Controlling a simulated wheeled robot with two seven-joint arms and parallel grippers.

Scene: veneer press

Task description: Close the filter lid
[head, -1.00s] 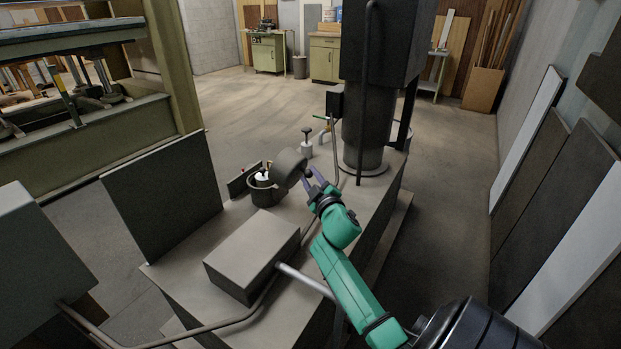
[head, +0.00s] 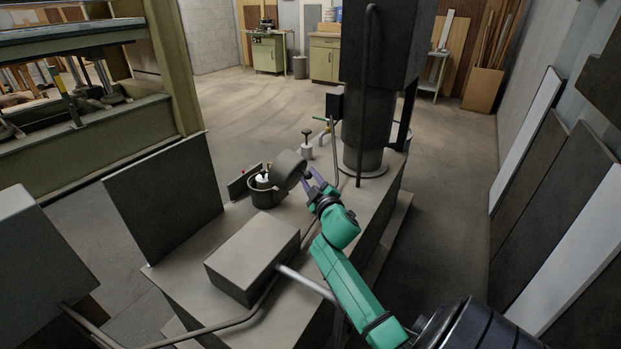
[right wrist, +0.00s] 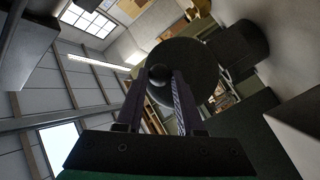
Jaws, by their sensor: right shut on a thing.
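The filter lid (head: 288,169) is a dark grey round cap that stands tilted up on the right side of the filter pot (head: 265,198). The pot is an open dark cup with a white piece inside, on top of the grey machine bench. My right gripper (head: 311,181) is at the lid's right side, shut on its knob. In the right wrist view the dark round knob (right wrist: 160,84) sits between the two fingers, with the lid's disc (right wrist: 185,72) behind it and the pot (right wrist: 242,48) beyond. My left gripper is not in view.
A grey box (head: 252,258) with pipes sits in front of the pot. A dark upright panel (head: 165,198) stands to the left. A tall black cylinder (head: 362,135) rises behind my right gripper. A small knobbed valve (head: 307,146) stands behind the lid.

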